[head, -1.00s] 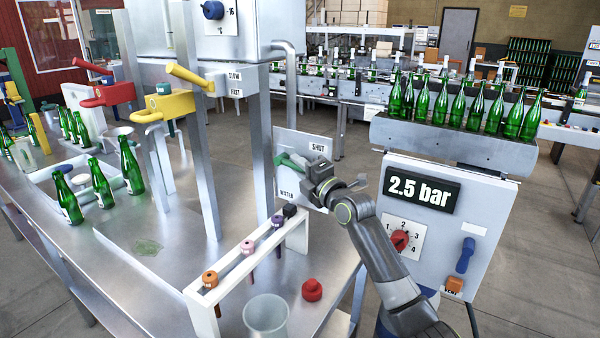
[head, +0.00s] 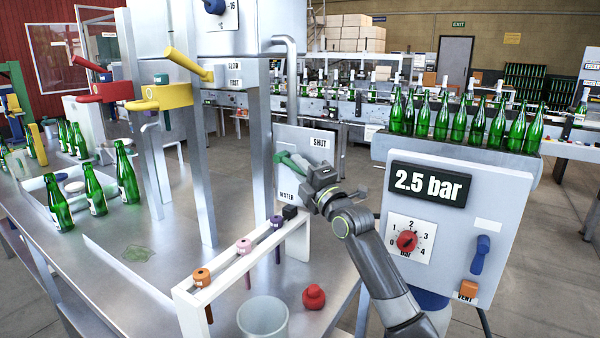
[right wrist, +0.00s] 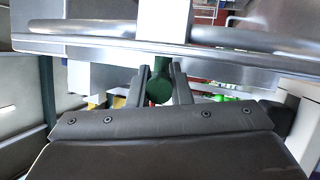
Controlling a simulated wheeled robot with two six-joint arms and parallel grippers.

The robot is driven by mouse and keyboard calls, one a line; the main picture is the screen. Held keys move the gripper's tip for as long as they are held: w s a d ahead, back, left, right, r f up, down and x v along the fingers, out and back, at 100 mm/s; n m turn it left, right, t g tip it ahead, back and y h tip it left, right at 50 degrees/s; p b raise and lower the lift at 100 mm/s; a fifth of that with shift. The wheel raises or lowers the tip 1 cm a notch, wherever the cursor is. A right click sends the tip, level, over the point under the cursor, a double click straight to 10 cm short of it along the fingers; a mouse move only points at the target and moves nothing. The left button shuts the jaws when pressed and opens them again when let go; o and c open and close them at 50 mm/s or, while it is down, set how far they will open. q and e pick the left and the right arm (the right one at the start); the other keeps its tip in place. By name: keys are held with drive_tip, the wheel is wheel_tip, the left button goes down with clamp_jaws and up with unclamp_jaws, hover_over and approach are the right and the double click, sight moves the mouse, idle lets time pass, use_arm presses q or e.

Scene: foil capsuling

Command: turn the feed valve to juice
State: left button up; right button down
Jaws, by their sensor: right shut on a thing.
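The panel reads SHUT at upper right and WATER at lower left; any juice label is hidden. The lever slants from upper left down to my right gripper (head: 318,180). My right gripper is shut on the lever's end, which also shows as a dark green round end (right wrist: 159,88) between the fingers in the right wrist view. My left gripper is not in view.
A white rack (head: 240,265) with coloured handled tools stands below and left of my right arm. A red knob (head: 314,296) and a clear cup (head: 262,317) are near the table edge. A pressure box (head: 450,215) reading 2.5 bar stands right of my arm.

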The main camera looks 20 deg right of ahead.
drive_tip(key=c, duration=1.6)
unclamp_jaws()
drive_tip(key=b+v, duration=0.2)
drive_tip(key=v, duration=1.5)
drive_tip(key=shift+s+f, duration=0.2)
drive_tip(key=shift+c, duration=0.5)
